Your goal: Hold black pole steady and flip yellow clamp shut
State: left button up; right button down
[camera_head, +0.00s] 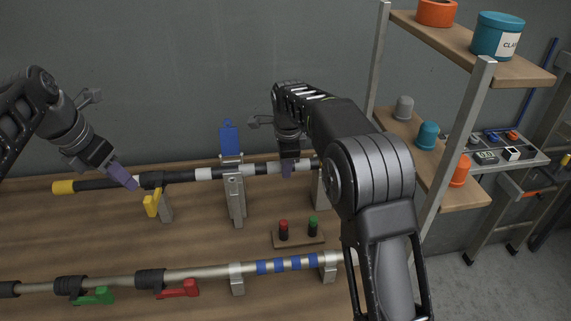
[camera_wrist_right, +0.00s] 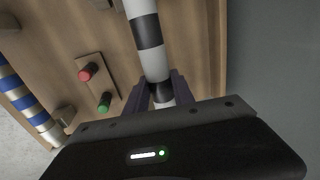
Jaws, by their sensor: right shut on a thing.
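The black pole (camera_head: 97,184) with white bands and a yellow end lies across posts at the back of the bench. The yellow clamp (camera_head: 152,204) hangs down below a black collar on the pole's left part. My left gripper (camera_head: 127,180) has its purple fingers at the pole just left of that collar; its finger gap and any contact are unclear. My right gripper (camera_head: 287,168) is shut on the pole's banded right part. In the right wrist view the pole (camera_wrist_right: 147,34) runs between the purple fingers of this gripper (camera_wrist_right: 163,92).
A blue clamp (camera_head: 230,138) stands up at the middle post. A small board with a red button (camera_head: 283,228) and a green button (camera_head: 313,226) lies in front. A silver pole (camera_head: 205,272) with green and red levers runs along the front. A shelf rack (camera_head: 440,165) stands right.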

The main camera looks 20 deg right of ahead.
pick_arm(q)
jog(key=shift+c, duration=0.5)
jog(key=c, duration=0.4)
jog(key=shift+n, duration=0.8)
jog(key=a+f, duration=0.1)
jog(key=a, duration=0.1)
jog(key=w+a, duration=0.1)
jog(key=a, duration=0.1)
jog(key=a+f, duration=0.1)
jog(key=a, duration=0.2)
jog(key=shift+w+f, duration=0.2)
jog(key=shift+f, duration=0.1)
grip_shut()
jog(key=a+m+h, duration=0.1)
jog(key=m, duration=0.9)
jog(key=a+r+m+h, duration=0.1)
jog(key=m, duration=1)
jog(key=a+m+h, duration=0.1)
jog(key=m, duration=1)
jog(key=shift+w+r+h, duration=0.2)
jog(key=shift+w+h, duration=0.1)
jog(key=shift+h, duration=0.1)
